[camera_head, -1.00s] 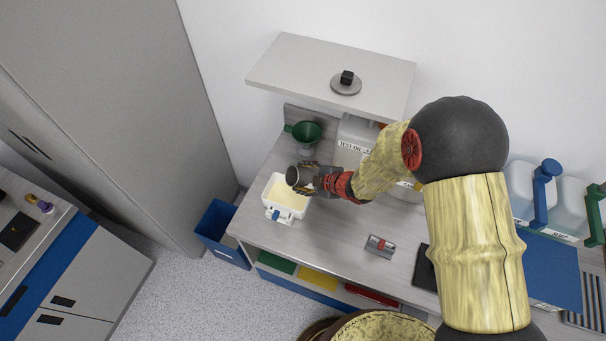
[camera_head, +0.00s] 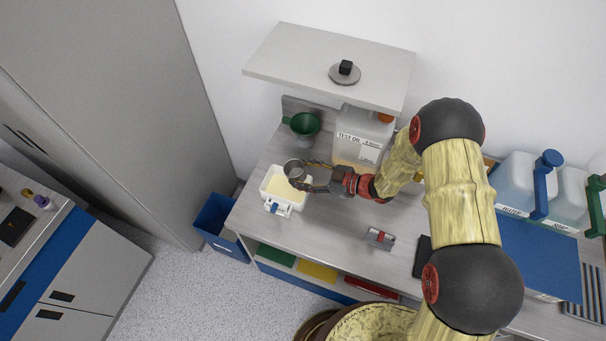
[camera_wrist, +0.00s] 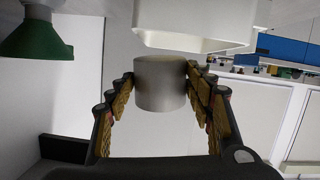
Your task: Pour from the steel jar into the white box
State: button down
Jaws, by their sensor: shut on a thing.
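The steel jar (camera_head: 293,168) is a small grey metal cylinder, held over the back edge of the white box, its round mouth facing the head camera. My gripper (camera_head: 306,178) is shut on the jar, one finger on each side, as the wrist view also shows with the jar (camera_wrist: 160,84) between the fingers (camera_wrist: 158,98). The white box (camera_head: 299,201) stands on the bench near its left end, open on top, with pale yellow inside. In the wrist view the white box (camera_wrist: 195,40) is at the top. The jar's inside and any flow from it cannot be made out.
A green funnel (camera_head: 304,124) stands behind the box, beside a large labelled container (camera_head: 362,135) under a raised grey shelf (camera_head: 330,62). A small grey and red object (camera_head: 380,238) lies on the bench to the right. A blue bin (camera_head: 219,222) stands on the floor at left.

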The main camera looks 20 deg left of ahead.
jog(key=shift+f+y, duration=0.1)
jog(key=shift+y, duration=0.3)
jog(key=shift+s+a+f+m+y+b, duration=0.1)
jog(key=shift+f+m+y+b, duration=0.35)
jog(key=shift+b, duration=0.6)
jog(key=shift+f, duration=0.1)
